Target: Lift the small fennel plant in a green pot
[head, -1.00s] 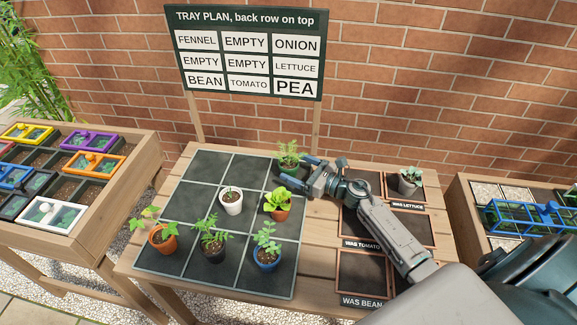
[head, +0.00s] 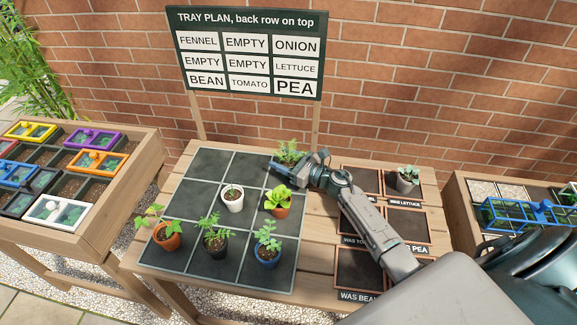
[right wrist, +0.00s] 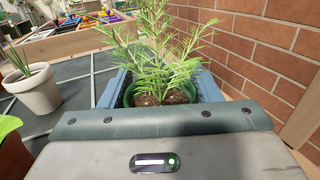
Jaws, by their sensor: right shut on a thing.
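The fennel plant (head: 288,150) has fine feathery green leaves and stands upright at the back right of the dark tray (head: 203,165). In the right wrist view its green pot (right wrist: 128,97) sits between the blue fingers, with brown soil inside. My right gripper (head: 285,163) is shut on this pot, reaching in from the right. In the head view the gripper hides most of the pot, and I cannot tell whether its base touches the tray. My left gripper is not in view.
A white pot (head: 232,204) and a terracotta pot with bright lettuce-like leaves (head: 279,211) stand nearby on the tray. Several more pots line its front row. The sign (head: 250,55) and brick wall are behind. A grey pot (head: 407,184) stands at the right.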

